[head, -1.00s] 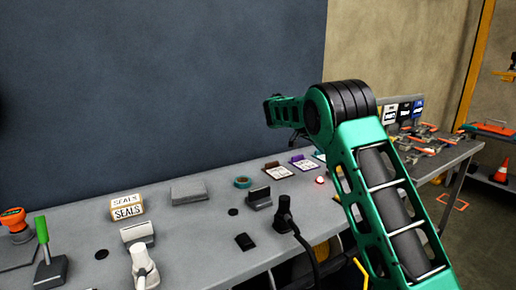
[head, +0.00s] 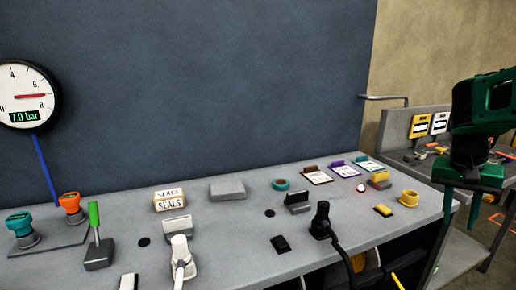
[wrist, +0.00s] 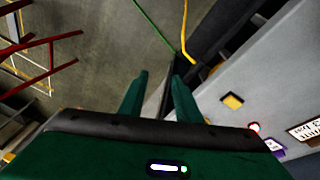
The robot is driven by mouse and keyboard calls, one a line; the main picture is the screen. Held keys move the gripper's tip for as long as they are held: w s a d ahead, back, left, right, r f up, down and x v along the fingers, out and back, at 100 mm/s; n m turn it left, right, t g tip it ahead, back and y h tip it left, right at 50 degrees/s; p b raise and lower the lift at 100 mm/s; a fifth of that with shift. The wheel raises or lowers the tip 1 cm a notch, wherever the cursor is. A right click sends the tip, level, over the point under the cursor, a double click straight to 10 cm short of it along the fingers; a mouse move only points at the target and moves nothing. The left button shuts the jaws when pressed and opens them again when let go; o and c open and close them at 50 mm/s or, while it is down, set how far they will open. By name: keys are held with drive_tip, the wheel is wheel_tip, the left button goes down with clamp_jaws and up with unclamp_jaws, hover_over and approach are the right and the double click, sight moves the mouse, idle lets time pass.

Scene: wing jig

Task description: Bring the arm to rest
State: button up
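My gripper (head: 460,215) hangs at the right of the head view, fingers pointing down, just off the right end of the grey bench (head: 345,232). In the wrist view my gripper (wrist: 160,78) shows two green fingers apart with nothing held between them. The arm links behind it are mostly out of the head view at the right edge.
A gauge (head: 26,95) reads 7.0 bar. A second table (head: 403,168) stands behind my gripper.

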drive_tip(key=s+a+f+n+y, duration=0.1)
drive_tip(key=s+a+f, duration=0.1)
drive_tip(key=s, duration=0.4)
drive_tip(key=s+a+f+n+y, duration=0.1)
drive_tip(key=s+a+f, duration=0.1)
drive_tip(key=s+a, duration=0.2)
drive_tip(key=s+a+f+n+y, duration=0.1)
drive_tip(key=s+a+f, duration=0.2)
drive_tip(key=s, duration=0.7)
drive_tip(key=shift+s+g, duration=0.2)
drive_tip(key=shift+g, duration=0.1)
drive_tip(key=shift+a, duration=0.1)
